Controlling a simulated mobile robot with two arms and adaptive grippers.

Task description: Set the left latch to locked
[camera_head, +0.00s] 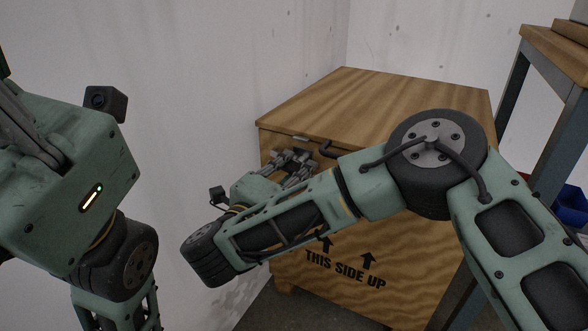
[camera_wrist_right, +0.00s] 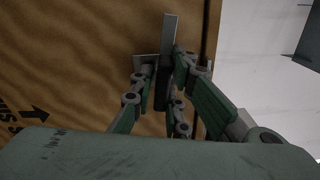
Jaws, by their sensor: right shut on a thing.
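The left latch is on the upper left front of the wooden crate (camera_head: 420,90). It is mostly hidden by my fingers in the head view. In the right wrist view, a dark latch piece (camera_wrist_right: 162,88) sits between the fingers. My right gripper (camera_head: 298,160) is at the crate's front face just below the lid edge, shut on that piece; it also shows in the right wrist view (camera_wrist_right: 165,95). My left gripper (camera_head: 22,125) is at the far left, away from the crate. Its fingertips are out of frame, so its opening cannot be judged.
A dark bent lever (camera_head: 328,150) shows just right of my right gripper on the crate. My right arm covers much of the crate front. A wooden-topped table (camera_head: 560,50) with metal legs stands at right, with a blue bin (camera_head: 571,205) below. White walls stand left and behind.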

